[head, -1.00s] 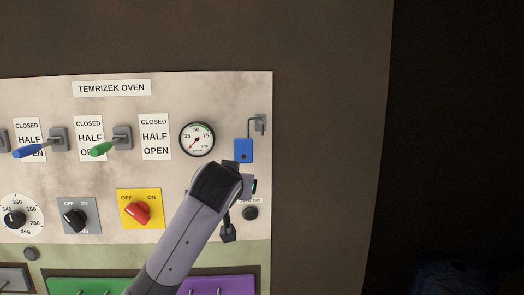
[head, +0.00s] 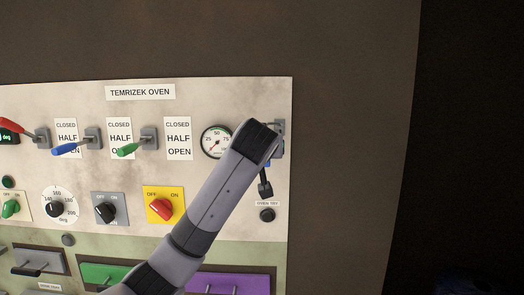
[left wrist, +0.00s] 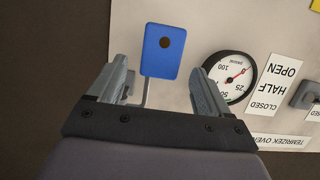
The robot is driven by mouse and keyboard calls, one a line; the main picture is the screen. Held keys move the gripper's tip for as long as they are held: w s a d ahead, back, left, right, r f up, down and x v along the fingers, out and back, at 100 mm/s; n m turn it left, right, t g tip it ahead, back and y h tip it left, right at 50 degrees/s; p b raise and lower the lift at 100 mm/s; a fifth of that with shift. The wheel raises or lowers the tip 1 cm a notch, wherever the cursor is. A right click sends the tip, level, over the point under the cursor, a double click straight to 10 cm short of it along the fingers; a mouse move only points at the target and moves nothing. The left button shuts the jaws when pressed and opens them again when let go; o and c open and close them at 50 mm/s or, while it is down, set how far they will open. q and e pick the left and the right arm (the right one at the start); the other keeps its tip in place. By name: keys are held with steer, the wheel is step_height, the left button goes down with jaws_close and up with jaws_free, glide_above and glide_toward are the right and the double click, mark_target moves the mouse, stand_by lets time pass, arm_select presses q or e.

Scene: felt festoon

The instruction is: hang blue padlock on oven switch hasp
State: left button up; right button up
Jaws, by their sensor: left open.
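The blue padlock (left wrist: 160,62) has a dark round spot on its face and a thin grey shackle. It sits between the two fingers of my left gripper (left wrist: 165,72) in the left wrist view, with a gap on each side. The gripper is open. In the head view my arm covers nearly all of the padlock; a bit of blue (head: 267,164) shows below the wrist. The grey hook (head: 280,125) on the panel is partly hidden behind my wrist. The red knob (head: 160,209) sits on a yellow OFF/ON plate; I cannot make out a hasp there.
The round gauge (head: 215,142) is just left of my wrist. Levers in red, blue (head: 68,150) and green (head: 128,150) stick out further left. A black round button (head: 267,215) is below. The brown wall right of the panel is clear.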

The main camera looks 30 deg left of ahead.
arm_select(q)
steer(key=shift+x, duration=1.15)
steer(key=shift+r, duration=0.1)
steer(key=c, duration=1.2)
step_height(320, 180, up, 20)
